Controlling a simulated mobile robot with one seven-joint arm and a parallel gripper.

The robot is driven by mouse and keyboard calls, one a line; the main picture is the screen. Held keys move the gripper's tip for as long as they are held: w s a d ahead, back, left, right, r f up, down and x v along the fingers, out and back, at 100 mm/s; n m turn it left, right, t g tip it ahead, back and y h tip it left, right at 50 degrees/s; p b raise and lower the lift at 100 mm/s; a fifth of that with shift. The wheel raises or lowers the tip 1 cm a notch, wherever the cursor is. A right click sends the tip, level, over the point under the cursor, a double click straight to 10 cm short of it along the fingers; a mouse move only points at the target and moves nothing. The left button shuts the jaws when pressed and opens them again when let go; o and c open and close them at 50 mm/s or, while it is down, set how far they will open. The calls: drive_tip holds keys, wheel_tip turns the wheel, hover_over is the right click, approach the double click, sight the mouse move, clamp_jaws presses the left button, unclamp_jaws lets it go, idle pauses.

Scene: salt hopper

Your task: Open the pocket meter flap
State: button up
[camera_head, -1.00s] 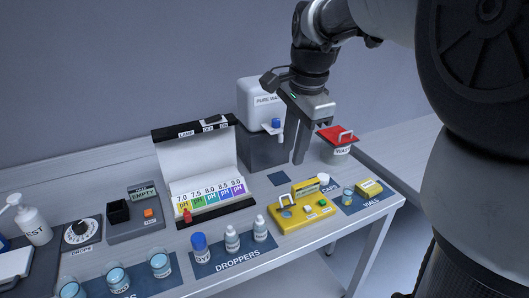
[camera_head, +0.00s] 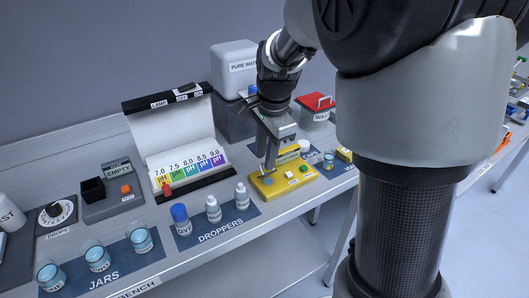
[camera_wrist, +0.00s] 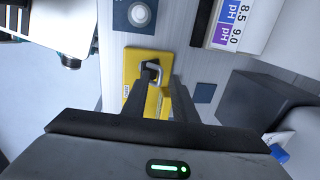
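The yellow pocket meter (camera_head: 268,190) lies on the bench, with colored buttons on top and a raised labelled strip along its back edge. My gripper (camera_head: 266,170) points down over its left end and hides part of it. In the wrist view the yellow meter (camera_wrist: 132,72) lies under my fingers. A grey loop handle (camera_wrist: 154,68) stands on it between or just beyond my fingertips (camera_wrist: 160,82). The fingers show a gap, and I cannot tell whether they touch the handle. The flap's edges are mostly hidden.
Dropper bottles (camera_head: 213,209) stand in front left of the meter. The pH color chart box (camera_head: 180,150) stands behind left. The pure water tank (camera_head: 234,90) and the red-lidded waste bin (camera_head: 317,112) are behind. Vials (camera_head: 329,160) stand to the right.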

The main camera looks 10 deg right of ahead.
clamp_jaws()
drive_tip(key=shift+r+p, duration=0.15)
drive_tip(key=shift+p, duration=0.2)
drive_tip(key=p, duration=0.2)
drive_tip(key=g+p, duration=0.1)
drive_tip(key=p, duration=0.1)
drive_tip(key=shift+w+a+r, duration=0.15)
drive_tip(key=shift+w+r, duration=0.15)
drive_tip(key=shift+w, duration=0.05)
drive_tip(key=w+g+p, duration=0.1)
drive_tip(key=p, duration=0.3)
drive_tip(key=shift+a+g+h, duration=0.15)
drive_tip(key=shift+g+h, duration=0.25)
drive_tip(key=g+p, duration=0.1)
drive_tip(key=p, duration=0.1)
drive_tip(key=w+g+p, duration=0.1)
drive_tip(key=p, duration=0.1)
drive_tip(key=shift+w+a+f+h, duration=0.2)
drive_tip(key=shift+w+f+h, duration=0.05)
drive_tip(key=shift+f+h, duration=0.15)
drive_tip(key=shift+w+a+f+g+h+p, duration=0.2)
drive_tip(key=shift+w+f+g+h+p, duration=0.35)
drive_tip(key=shift+g+p, duration=0.8)
drive_tip(key=shift+w+f, duration=0.1)
